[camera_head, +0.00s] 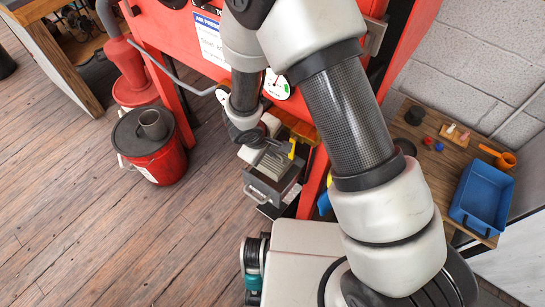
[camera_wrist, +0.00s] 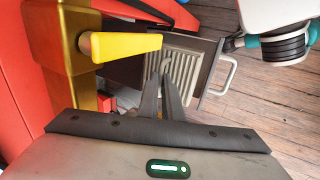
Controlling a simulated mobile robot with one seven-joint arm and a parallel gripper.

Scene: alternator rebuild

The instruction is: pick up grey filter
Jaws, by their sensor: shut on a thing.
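The grey filter (camera_wrist: 182,66) is a light grey, ribbed panel sitting in an open dark grey drawer (camera_wrist: 214,60) with a metal handle. In the head view the filter (camera_head: 270,165) shows pale and pleated inside the drawer (camera_head: 268,194), low on the red cabinet.
A yellow lever (camera_wrist: 128,47) sticks out just left of the filter. A lidded red bucket (camera_head: 160,160) stands on the plank floor to the left. A wooden table with a blue bin (camera_head: 482,198) and small parts is at the right. Floor before the drawer is clear.

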